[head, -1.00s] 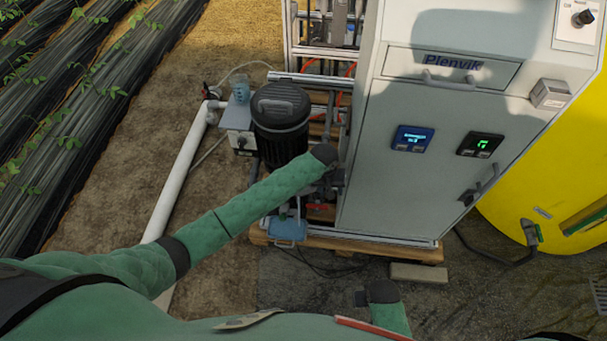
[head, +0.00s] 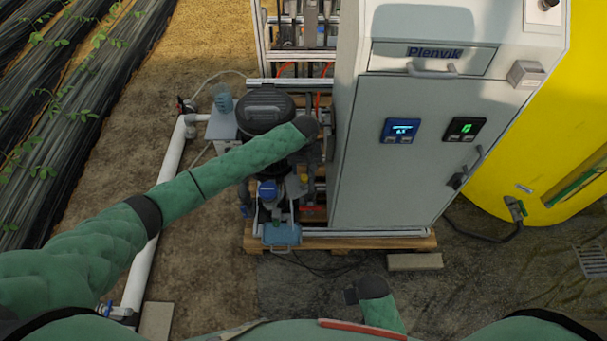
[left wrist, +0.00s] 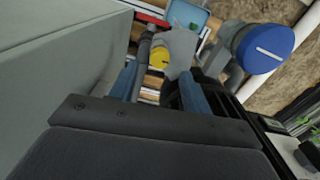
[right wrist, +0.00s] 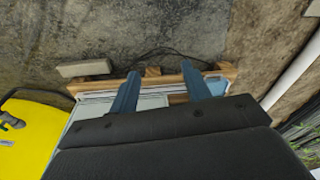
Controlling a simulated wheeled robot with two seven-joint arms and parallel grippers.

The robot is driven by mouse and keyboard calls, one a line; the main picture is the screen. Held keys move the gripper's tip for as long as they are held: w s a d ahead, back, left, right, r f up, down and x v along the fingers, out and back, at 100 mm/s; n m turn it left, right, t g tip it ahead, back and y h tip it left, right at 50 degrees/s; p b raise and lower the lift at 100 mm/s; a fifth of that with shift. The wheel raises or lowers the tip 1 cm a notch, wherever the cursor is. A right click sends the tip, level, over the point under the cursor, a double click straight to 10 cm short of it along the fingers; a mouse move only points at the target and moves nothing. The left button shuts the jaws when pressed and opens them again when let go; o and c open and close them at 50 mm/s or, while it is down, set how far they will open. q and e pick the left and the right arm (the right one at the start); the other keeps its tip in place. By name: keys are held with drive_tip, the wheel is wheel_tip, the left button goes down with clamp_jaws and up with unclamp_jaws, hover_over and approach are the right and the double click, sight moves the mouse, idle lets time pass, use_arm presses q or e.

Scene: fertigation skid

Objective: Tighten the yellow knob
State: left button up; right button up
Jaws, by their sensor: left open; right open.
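The yellow knob (left wrist: 159,57) shows in the left wrist view, beside a grey fitting and pipe, beyond my fingertips. My left gripper (left wrist: 158,74) is open, with its two blue fingers pointing toward the knob from either side in that picture. The knob appears between the fingers' lines; I cannot tell whether they touch it. In the head view my left gripper (head: 313,155) hangs down between the black-lidded tank and the cabinet. My right gripper (right wrist: 160,72) is open and empty, low in front of the skid's pallet.
A larger blue round knob or cap (left wrist: 263,47) stands beside the left gripper. The grey cabinet (head: 395,170) closes off the right side, and the black tank (head: 265,108) stands left. A blue box (head: 282,234) sits low in front. Bare ground lies before the pallet (head: 350,243).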

sight(304, 177)
use_arm(q)
drive_tip(key=shift+f+p, duration=0.35)
drive_tip(key=shift+f, duration=2)
use_arm(e)
drive_tip(key=shift+s+d+f, duration=0.1)
drive_tip(key=shift+s+f, duration=0.05)
drive_tip(key=shift+f, duration=0.75)
drive_tip(key=shift+s+d+f, duration=0.1)
drive_tip(key=shift+s+f, duration=0.05)
drive_tip(key=shift+f, duration=0.75)
use_arm(q)
drive_tip(key=c, duration=1)
use_arm(e)
drive_tip(key=shift+a, duration=0.1)
